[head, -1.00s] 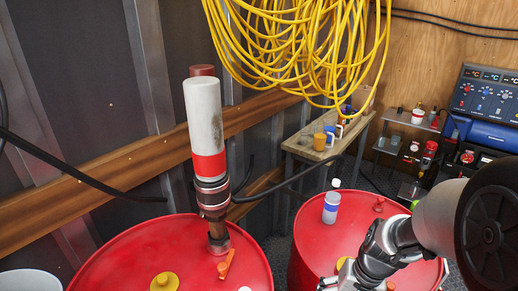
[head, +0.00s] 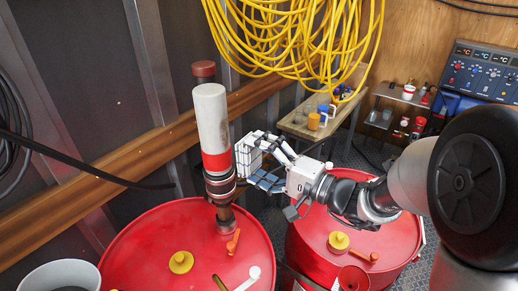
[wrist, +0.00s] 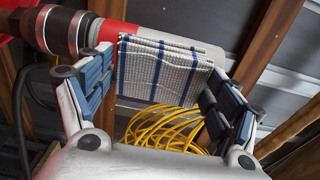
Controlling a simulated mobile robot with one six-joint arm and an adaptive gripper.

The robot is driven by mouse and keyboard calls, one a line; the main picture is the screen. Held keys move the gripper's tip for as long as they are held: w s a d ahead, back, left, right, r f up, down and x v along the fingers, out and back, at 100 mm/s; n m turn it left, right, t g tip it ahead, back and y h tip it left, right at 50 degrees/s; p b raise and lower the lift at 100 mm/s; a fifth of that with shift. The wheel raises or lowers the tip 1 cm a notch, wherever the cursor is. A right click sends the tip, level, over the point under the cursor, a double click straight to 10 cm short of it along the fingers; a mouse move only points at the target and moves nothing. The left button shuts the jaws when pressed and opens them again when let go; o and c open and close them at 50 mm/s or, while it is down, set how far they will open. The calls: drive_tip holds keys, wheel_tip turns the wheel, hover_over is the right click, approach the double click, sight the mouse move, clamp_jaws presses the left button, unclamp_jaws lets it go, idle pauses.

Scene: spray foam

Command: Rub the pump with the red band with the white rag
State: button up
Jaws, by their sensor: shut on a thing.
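The pump with the red band (head: 213,118) stands upright on the left red drum (head: 130,245). Its body is white with a red band low down and metal fittings below. My gripper (head: 262,165) is just right of the pump at about the height of the red band. It is shut on the white rag (head: 243,157), a folded cloth with blue stripes. In the wrist view the rag (wrist: 160,75) spans between the fingers and overlaps the pump's white body. The red band (wrist: 110,33) shows beside it. I cannot tell whether rag and pump touch.
A second red drum (head: 345,228) stands under my arm. Yellow cable coils (head: 305,40) hang above and behind the gripper. A wooden bench (head: 300,128) with small containers is behind. A white bucket (head: 58,277) sits at lower left. A dark hose (head: 90,170) runs left of the pump.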

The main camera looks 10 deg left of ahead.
sight(227, 135)
drive_tip(key=shift+w+a+r, duration=0.25)
drive_tip(key=shift+a+r, duration=0.05)
drive_tip(key=p+x, duration=0.2)
drive_tip(key=x, duration=0.3)
drive_tip(key=shift+w+a, duration=0.1)
drive_tip(key=shift+a, duration=0.1)
drive_tip(key=shift+b+x, duration=1.2)
drive_tip(key=shift+x, duration=1)
idle(0.6)
drive_tip(key=shift+w+d+f+b, duration=0.1)
drive_tip(key=shift+w+d+b, duration=0.2)
drive_tip(key=shift+w, duration=0.4)
drive_tip(key=shift+w+d+b, duration=0.2)
drive_tip(key=shift+w+b, duration=0.1)
drive_tip(key=shift+w, duration=0.35)
drive_tip(key=shift+w+d, duration=0.15)
drive_tip(key=shift+w, duration=0.45)
